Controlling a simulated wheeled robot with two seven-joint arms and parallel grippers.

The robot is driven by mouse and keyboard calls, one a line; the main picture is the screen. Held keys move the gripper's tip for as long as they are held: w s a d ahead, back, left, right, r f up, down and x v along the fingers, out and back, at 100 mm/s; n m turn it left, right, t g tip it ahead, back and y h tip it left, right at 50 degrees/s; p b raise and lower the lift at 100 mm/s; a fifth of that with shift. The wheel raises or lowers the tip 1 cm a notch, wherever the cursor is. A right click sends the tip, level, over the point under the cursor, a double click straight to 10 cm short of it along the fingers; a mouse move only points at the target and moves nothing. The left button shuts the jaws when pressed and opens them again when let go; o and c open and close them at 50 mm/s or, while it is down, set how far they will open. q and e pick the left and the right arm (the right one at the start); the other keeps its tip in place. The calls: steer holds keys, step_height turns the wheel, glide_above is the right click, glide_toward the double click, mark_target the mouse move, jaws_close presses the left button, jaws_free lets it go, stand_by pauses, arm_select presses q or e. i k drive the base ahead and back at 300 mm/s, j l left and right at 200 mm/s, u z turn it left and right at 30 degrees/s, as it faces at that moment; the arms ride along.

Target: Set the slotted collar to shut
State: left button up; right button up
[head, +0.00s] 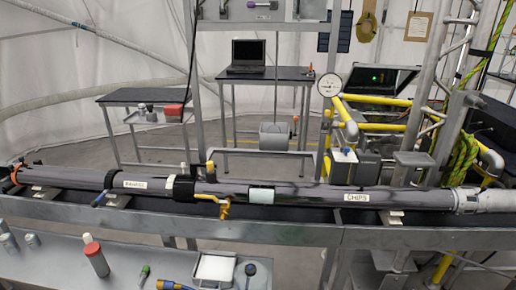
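A long dark tube (300,193) lies across the whole view on a metal frame. A wide black collar (183,188) sits around it left of the middle, next to a small white label. A narrower dark ring (110,179) is further left, and a pale grey coupling (467,200) is at the right end. I cannot tell for certain which of these is the slotted collar, and no slot or setting can be read at this size. Neither of my grippers is in view.
A brass valve (224,207) hangs under the tube and a yellow-capped stub (210,169) rises above it. Yellow pipes (378,101) and a gauge (330,85) stand behind right.

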mark_target(479, 207)
steer(key=z, duration=1.35)
